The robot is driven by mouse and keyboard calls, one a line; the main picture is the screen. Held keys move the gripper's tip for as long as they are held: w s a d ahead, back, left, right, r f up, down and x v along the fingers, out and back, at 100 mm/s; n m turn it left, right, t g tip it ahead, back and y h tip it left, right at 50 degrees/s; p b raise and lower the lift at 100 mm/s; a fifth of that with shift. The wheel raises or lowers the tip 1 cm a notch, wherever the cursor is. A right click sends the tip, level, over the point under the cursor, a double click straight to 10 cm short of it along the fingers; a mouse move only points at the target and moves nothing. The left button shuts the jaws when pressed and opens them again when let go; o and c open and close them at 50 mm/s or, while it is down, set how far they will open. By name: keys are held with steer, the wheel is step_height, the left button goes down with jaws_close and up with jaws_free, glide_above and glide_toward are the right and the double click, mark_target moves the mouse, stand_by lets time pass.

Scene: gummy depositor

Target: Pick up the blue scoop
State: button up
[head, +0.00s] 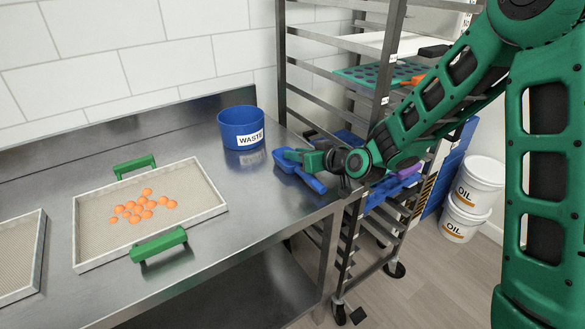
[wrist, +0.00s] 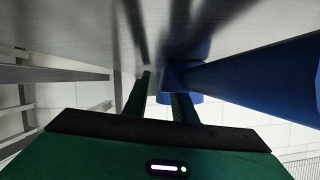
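The blue scoop (head: 313,184) lies on the steel counter near its right end, with its handle pointing toward the front right. My gripper (head: 292,156) is over the scoop's far side and hides part of it. In the wrist view my gripper (wrist: 158,82) has its two dark fingers apart, with a gap between them. A blue part of the scoop (wrist: 255,72) comes in from the right and covers the right finger's tip. I see nothing clearly held between the fingers, and I cannot tell whether the right finger touches the scoop.
A blue waste bin (head: 240,128) stands behind and left of the scoop. A tray (head: 92,245) with orange gummies and green handles lies on the left. A metal rack (head: 284,70) stands right beside the counter. Oil buckets (head: 480,182) are on the floor at right.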

jaws_close()
steer(key=shift+r, duration=0.15)
steer(key=shift+r, duration=0.55)
step_height(320, 180, up, 3)
steer(key=shift+f, duration=0.2)
steer(key=s+a+r, duration=0.6)
steer(key=s+r, duration=0.1)
steer(key=s, duration=0.2)
steer(key=shift+s+a, duration=0.3)
steer(key=shift+s, duration=0.05)
stand_by(1.0)
